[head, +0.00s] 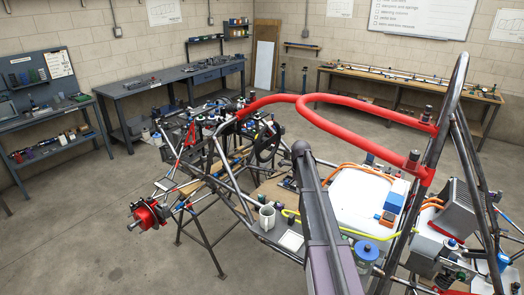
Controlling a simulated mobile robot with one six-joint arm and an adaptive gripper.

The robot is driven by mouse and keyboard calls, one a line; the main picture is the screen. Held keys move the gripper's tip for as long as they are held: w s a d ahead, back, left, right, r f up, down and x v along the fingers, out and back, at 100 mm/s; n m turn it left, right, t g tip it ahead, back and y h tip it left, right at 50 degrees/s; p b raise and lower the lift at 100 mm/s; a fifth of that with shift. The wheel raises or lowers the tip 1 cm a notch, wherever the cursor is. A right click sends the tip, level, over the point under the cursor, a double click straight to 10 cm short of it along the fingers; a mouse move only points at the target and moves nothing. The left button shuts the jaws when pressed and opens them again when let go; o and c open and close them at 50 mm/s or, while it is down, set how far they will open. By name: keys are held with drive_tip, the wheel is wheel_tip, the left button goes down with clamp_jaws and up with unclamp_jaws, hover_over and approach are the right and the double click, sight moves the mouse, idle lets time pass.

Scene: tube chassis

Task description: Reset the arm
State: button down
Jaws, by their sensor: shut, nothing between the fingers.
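My gripper is not visible in the head view. A dark grey and purplish link, which looks like part of my arm, rises from the bottom centre across the chassis. The tube chassis (222,160) stands in the middle and right of the room. A red bent tube (345,131) runs along its top to a tall dark hoop at the right. A red hub (149,214) sticks out at its left end.
Inside the frame are a white mug (267,217), a white box (357,197), a blue-lidded jar (366,251) and a grey finned block (453,208). Workbenches (170,88) line the walls. The concrete floor (75,240) at left is clear.

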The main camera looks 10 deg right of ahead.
drive_tip(key=s+a+f+n+b, duration=0.3)
drive_tip(key=s+a+n, duration=0.3)
drive_tip(key=s+n, duration=0.3)
drive_tip(key=s+a+f+n+b, duration=0.3)
drive_tip(key=s+a+n, duration=0.3)
drive_tip(key=s+n, duration=0.3)
drive_tip(key=s+a+f+n+b, duration=0.4)
drive_tip(key=s+a+n, duration=0.3)
drive_tip(key=s+n, duration=0.2)
drive_tip(key=shift+s+n, duration=0.3)
drive_tip(key=shift+s, duration=0.95)
